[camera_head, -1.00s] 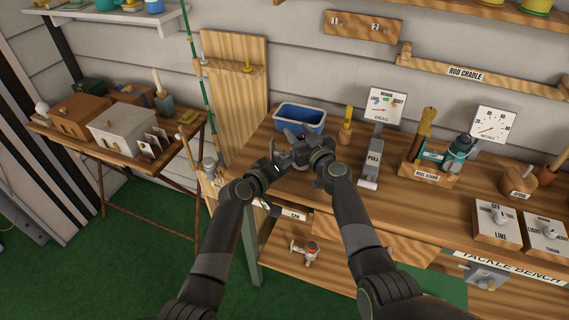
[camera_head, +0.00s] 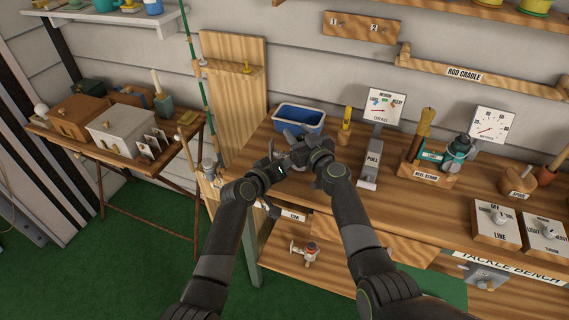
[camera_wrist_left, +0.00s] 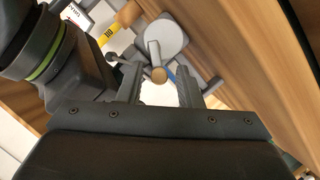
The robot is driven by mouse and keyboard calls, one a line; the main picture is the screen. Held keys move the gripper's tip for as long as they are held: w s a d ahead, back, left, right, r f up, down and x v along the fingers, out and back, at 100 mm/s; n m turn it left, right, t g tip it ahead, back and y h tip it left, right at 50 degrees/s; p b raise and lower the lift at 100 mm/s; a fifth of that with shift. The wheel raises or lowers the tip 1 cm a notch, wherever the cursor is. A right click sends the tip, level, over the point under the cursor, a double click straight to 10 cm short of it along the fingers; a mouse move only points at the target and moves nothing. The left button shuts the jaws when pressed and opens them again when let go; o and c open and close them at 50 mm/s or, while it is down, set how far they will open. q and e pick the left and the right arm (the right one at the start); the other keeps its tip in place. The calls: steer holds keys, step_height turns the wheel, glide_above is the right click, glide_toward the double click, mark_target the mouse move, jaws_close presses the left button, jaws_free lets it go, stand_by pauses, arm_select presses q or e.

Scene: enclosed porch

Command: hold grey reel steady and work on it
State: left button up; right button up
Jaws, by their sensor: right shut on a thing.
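The grey reel (camera_wrist_left: 174,36) shows in the left wrist view as a round grey disc with a crank arm and a tan knob (camera_wrist_left: 158,75). In the head view the grippers mostly hide it. My left gripper (camera_head: 277,158) is open; in the left wrist view its two fingers (camera_wrist_left: 159,84) stand on either side of the knob, with a gap at each side. My right gripper (camera_head: 291,143) comes in from the other side and is shut on the reel; its exact contact is hard to see.
A blue-lined tub (camera_head: 299,117) stands just behind the grippers. Another small reel (camera_head: 304,253) sits on the shelf below. A green rod (camera_head: 205,110) stands at left.

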stand_by(0.4)
arm_select(q)
steer(key=shift+w+a+f+n+h, duration=0.15)
steer(key=shift+n+h, duration=0.15)
steer(key=shift+n, duration=0.3)
steer(key=v, duration=1.2)
steer(key=shift+f, duration=0.1)
